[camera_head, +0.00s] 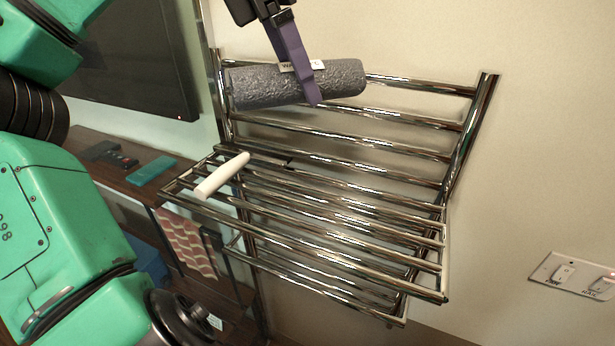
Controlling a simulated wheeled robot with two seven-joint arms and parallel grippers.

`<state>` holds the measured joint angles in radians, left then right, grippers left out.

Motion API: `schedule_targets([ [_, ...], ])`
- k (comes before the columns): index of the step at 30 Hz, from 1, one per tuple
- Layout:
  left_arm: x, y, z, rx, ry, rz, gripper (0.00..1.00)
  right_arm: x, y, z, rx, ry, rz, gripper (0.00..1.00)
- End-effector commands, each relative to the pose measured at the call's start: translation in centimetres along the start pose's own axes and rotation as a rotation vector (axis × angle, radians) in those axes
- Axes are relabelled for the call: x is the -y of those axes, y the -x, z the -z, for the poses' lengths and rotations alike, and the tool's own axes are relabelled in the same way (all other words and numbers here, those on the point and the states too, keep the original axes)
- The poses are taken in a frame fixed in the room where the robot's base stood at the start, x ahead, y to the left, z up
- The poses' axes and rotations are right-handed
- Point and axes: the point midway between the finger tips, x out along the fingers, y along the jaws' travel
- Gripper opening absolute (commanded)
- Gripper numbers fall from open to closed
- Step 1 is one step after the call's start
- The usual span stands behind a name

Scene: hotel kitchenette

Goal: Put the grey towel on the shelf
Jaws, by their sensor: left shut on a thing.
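The grey towel (345,78) is a rolled, textured cylinder with a small white label. It is held near the top of the chrome rack, in front of its upper bars. My left gripper (301,78) comes down from the top edge with purple fingers and is shut on the middle of the towel. The chrome shelf (335,210) is a rack of several bars jutting from the wall, below the towel. The towel looks apart from the shelf's bars. My right gripper is not in view.
A white cylinder (222,176) lies at the shelf's left end. The rest of the shelf's top is clear. A dark screen (130,60) and a wooden unit (120,185) with a striped cloth (187,243) stand left. Wall switches (575,274) are at lower right.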

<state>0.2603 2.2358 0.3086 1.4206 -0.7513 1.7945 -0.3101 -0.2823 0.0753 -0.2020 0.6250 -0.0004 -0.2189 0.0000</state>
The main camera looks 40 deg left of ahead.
Motion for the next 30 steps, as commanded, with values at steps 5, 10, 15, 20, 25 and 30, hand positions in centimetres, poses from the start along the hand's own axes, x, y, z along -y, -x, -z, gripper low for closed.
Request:
schedule_targets([
  [5, 0.1, -5.8, 2.4, 0.006, -0.005, 0.006, 0.11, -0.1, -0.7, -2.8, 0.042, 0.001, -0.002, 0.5],
  [10, 0.1, -10.2, 4.2, 0.007, -0.005, 0.004, 0.11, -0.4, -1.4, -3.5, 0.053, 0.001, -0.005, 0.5],
  [15, 0.1, -12.9, 5.3, 0.006, -0.004, 0.002, 0.11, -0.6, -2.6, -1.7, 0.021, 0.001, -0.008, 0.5],
  [20, 0.0, -14.7, 6.0, 0.004, -0.001, 0.0, 0.11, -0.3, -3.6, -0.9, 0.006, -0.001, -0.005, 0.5],
  [25, 0.0, -14.5, 6.0, 0.002, 0.0, 0.0, 0.11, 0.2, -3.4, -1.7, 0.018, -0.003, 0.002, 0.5],
  [30, 0.0, -14.7, 6.1, 0.001, 0.0, 0.0, 0.88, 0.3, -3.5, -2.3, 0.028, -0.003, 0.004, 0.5],
])
